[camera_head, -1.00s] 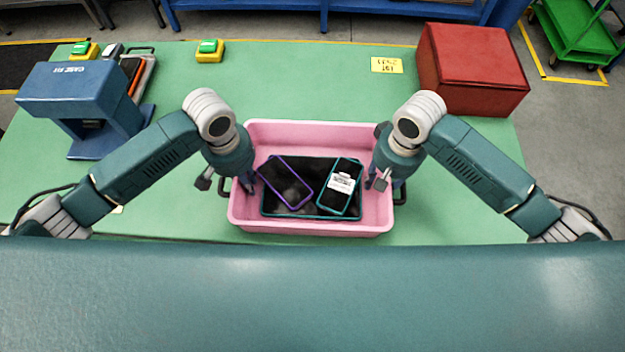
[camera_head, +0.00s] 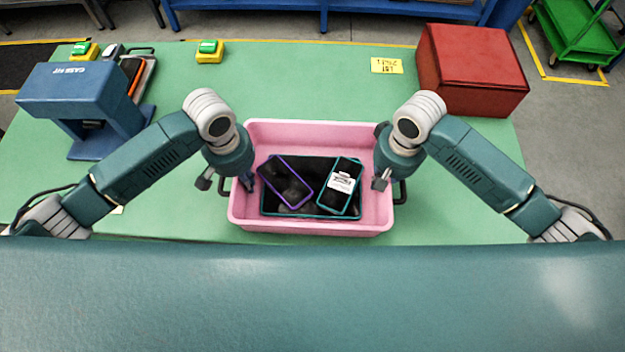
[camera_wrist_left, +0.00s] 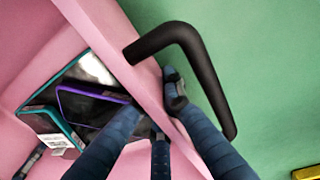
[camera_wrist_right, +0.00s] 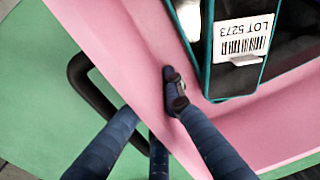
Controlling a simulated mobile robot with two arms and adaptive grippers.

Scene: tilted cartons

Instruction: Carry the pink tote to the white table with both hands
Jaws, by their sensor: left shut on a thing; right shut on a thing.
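The pink tote (camera_head: 312,226) sits level on the green table (camera_head: 300,75), close to its near edge. It holds a dark flat device, a purple-framed device (camera_head: 285,181) and a teal-framed device (camera_head: 340,187) with a white label. My left gripper (camera_head: 228,182) is at the tote's left wall, shut on it beside the black handle (camera_wrist_left: 200,75). My right gripper (camera_head: 388,182) is at the right wall, shut on it beside the other black handle (camera_wrist_right: 88,88). The wrist views show fingers on both sides of each wall. No white table is in view.
A blue stand (camera_head: 78,90) is at the table's left, with a dark device behind it. A red box (camera_head: 470,70) stands at the back right. Yellow-green button boxes (camera_head: 208,52) and a yellow label (camera_head: 387,65) lie at the back. A green cart (camera_head: 580,35) is beyond.

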